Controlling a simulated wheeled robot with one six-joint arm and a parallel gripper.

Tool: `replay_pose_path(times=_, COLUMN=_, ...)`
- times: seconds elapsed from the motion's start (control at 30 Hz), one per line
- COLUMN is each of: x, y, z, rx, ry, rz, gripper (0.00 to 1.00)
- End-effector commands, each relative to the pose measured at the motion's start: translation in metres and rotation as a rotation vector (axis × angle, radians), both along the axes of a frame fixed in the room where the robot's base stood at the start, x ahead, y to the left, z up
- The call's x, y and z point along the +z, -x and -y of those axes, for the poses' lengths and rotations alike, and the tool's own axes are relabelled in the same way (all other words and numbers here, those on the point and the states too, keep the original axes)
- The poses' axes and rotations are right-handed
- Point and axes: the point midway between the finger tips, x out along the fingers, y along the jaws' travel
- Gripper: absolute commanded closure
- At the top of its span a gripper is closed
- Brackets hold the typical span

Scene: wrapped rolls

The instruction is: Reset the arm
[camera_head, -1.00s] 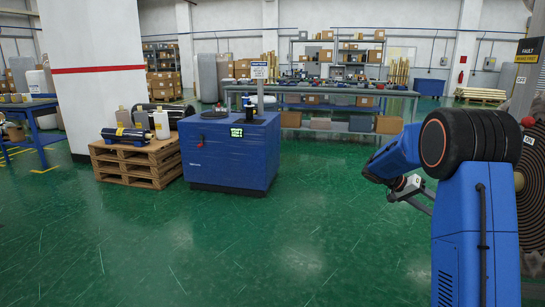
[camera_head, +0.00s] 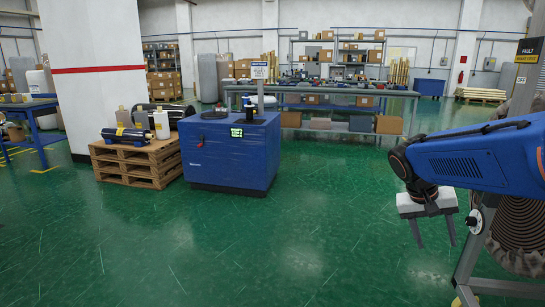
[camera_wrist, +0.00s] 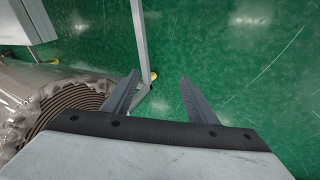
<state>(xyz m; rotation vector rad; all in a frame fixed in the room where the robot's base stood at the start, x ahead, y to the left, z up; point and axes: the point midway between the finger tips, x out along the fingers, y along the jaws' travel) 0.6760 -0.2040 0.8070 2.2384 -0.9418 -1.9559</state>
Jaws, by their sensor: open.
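My gripper (camera_head: 434,244) hangs at the right of the head view, fingers pointing down and spread apart, with nothing between them. My blue arm reaches in from the right edge above it. In the wrist view my gripper (camera_wrist: 158,80) shows two dark fingers, open and empty, over the green floor (camera_wrist: 225,45). A large wrapped roll (camera_wrist: 45,95) with brown coiled layers and shiny wrap lies at the left of the wrist view, apart from the fingers. The roll (camera_head: 520,225) also shows behind my arm at the right edge of the head view, partly hidden.
A grey metal frame (camera_head: 470,255) stands close beside my gripper; its post (camera_wrist: 141,35) shows near the fingers. A blue machine (camera_head: 230,150) and a wooden pallet (camera_head: 135,162) with dark rolls stand at left. The middle floor is clear.

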Motion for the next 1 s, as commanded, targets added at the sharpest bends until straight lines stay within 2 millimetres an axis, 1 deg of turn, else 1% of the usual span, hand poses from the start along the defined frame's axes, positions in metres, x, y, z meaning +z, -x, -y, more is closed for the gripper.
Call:
replay_pose_path(times=0.03, x=0.001, y=0.014, z=-0.008, rx=0.024, ry=-0.024, rz=0.011, gripper=0.47)
replay_pose_path(times=0.1, x=0.0, y=0.03, z=-0.019, rx=0.062, ry=-0.059, rz=0.026, gripper=0.47)
replay_pose_path(times=0.37, x=-0.009, y=0.087, z=-0.06, rx=0.204, ry=-0.176, rz=0.089, gripper=0.47)
replay_pose_path(times=0.6, x=-0.023, y=0.136, z=-0.095, rx=0.339, ry=-0.268, rz=0.163, gripper=0.47)
replay_pose_path(times=0.8, x=-0.036, y=0.168, z=-0.119, rx=0.441, ry=-0.324, rz=0.228, gripper=0.47)
replay_pose_path(times=0.9, x=-0.041, y=0.178, z=-0.127, rx=0.475, ry=-0.341, rz=0.25, gripper=0.47)
replay_pose_path(times=1.0, x=-0.044, y=0.184, z=-0.132, rx=0.496, ry=-0.352, rz=0.264, gripper=0.47)
